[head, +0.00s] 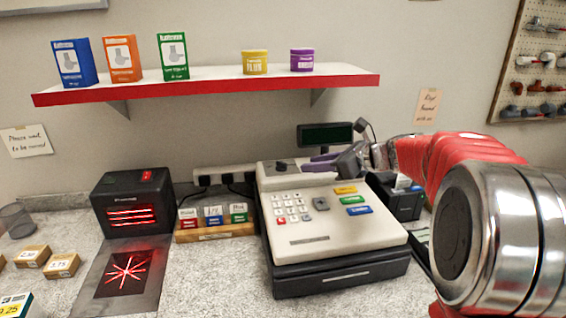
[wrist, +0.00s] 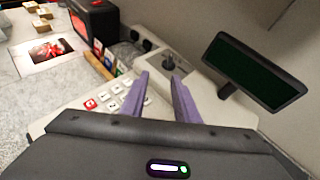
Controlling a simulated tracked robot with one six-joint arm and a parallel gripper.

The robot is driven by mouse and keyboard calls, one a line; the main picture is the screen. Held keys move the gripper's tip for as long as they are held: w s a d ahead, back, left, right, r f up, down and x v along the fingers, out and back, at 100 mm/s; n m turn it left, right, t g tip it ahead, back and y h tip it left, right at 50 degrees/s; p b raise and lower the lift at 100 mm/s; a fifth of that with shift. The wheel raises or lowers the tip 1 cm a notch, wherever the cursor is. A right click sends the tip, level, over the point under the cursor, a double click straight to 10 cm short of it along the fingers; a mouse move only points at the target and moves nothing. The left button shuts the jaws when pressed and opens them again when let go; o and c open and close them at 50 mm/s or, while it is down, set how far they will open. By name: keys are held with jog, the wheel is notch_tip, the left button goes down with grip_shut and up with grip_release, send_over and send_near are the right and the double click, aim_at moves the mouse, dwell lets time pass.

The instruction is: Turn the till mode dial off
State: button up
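The till (head: 330,228) is a cream cash register on a dark base, in the middle of the counter. A small dark knob (head: 281,166), which looks like the mode dial, stands on its upper left part. In the wrist view the knob (wrist: 169,63) sits on a grey plate just beyond my fingertips; its setting is too small to read. My gripper (head: 316,163) is above the till's upper part, to the right of the knob. In the wrist view its purple fingers (wrist: 160,78) are apart with nothing between them.
The customer display (head: 325,134) rises behind the till, and close on the right in the wrist view (wrist: 255,70). A small card box (head: 214,230) and a black scanner (head: 134,204) stand left. A red-edged shelf (head: 210,88) hangs above. A dark card machine (head: 402,202) is right.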

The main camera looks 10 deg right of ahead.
aim_at(283, 163)
jog(key=shift+w+d+r+m+t, duration=0.1)
jog(key=shift+w+d+m+t, duration=0.2)
jog(key=shift+w+d+m, duration=0.5)
jog(key=shift+w, duration=0.1)
jog(key=x, duration=1.3)
jog(key=shift+w+a, duration=0.15)
jog(key=shift+a, duration=0.1)
jog(key=shift+c, duration=0.3)
jog(key=shift+f, duration=0.2)
grip_shut()
